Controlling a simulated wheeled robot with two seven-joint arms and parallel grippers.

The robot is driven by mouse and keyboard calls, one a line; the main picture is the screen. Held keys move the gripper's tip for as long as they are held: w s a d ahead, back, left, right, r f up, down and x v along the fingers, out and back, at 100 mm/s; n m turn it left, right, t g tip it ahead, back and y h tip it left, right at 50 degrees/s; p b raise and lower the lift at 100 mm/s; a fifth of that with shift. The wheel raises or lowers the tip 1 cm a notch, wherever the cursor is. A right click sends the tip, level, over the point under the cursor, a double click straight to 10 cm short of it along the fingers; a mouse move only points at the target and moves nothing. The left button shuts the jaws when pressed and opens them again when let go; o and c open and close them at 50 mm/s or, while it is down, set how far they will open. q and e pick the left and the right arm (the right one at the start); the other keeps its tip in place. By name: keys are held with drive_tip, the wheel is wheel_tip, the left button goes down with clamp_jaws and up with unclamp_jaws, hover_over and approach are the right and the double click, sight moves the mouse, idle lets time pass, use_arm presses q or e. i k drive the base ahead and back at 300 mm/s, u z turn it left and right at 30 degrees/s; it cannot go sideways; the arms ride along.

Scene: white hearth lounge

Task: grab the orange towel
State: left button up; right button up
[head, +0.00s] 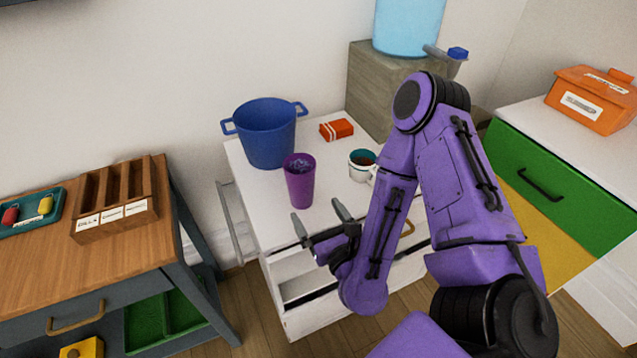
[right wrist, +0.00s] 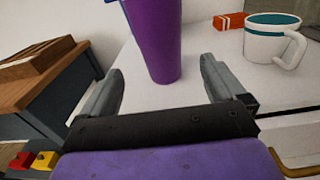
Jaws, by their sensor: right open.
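The folded orange towel (head: 337,129), with white stripes, lies at the back of the white cabinet top, between the blue pot and the wooden block. It also shows in the right wrist view (right wrist: 231,22), behind and left of the mug. My right gripper (head: 320,221) is open and empty at the front edge of the white top. The purple cup (head: 300,181) stands upright just beyond its fingers, apart from them. In the right wrist view the cup (right wrist: 158,40) is centred beyond the two fingers. My left gripper is not in view.
A blue pot (head: 265,133) stands behind the purple cup. A white mug (head: 362,165) with a teal rim stands right of the cup, near my right arm. A wooden block (head: 372,85) holds a blue container (head: 408,25). A drawer (head: 310,283) below the top looks partly open.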

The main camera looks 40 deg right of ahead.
sight(336, 129)
drive_tip(key=z, duration=1.35)
